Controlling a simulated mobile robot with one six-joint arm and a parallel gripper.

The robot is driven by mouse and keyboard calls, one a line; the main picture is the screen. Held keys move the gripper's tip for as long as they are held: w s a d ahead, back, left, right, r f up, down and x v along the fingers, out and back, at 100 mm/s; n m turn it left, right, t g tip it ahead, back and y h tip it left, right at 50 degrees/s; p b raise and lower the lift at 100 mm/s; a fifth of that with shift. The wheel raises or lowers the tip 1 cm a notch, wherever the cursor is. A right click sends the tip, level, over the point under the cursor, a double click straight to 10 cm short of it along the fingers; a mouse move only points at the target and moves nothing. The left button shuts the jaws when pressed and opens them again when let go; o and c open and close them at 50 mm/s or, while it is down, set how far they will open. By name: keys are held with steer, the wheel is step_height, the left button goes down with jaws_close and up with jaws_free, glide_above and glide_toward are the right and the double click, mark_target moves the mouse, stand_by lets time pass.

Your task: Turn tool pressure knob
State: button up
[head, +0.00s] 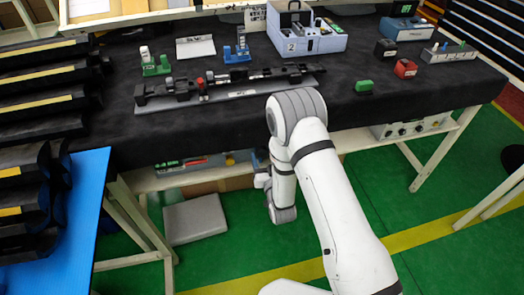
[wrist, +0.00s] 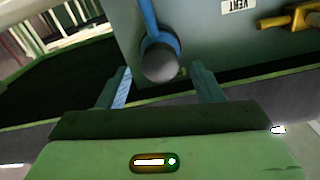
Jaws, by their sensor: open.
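A round dark grey knob (wrist: 160,63) sits on a blue-grey panel (wrist: 205,30), with a blue bar running up from it. No label for this knob is in view. In the wrist view my gripper (wrist: 160,70) is open, with one finger on each side of the knob and visible gaps between. It holds nothing. I cannot tell how far the fingertips reach along the knob. In the head view my arm's wrist (head: 281,212) hangs low at the table's front edge, beside the lower shelf, and the gripper's fingers cannot be made out.
A yellow fitting (wrist: 290,19) and a "VENT" label (wrist: 239,5) are right of the knob. The table (head: 290,115) overhangs the lower shelf. A grey box with knobs (head: 412,128) is under its right side. A grey pad (head: 195,220) lies low at left.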

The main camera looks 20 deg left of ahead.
mark_target(263, 154)
steer(key=shift+x, duration=1.65)
steer(key=c, duration=1)
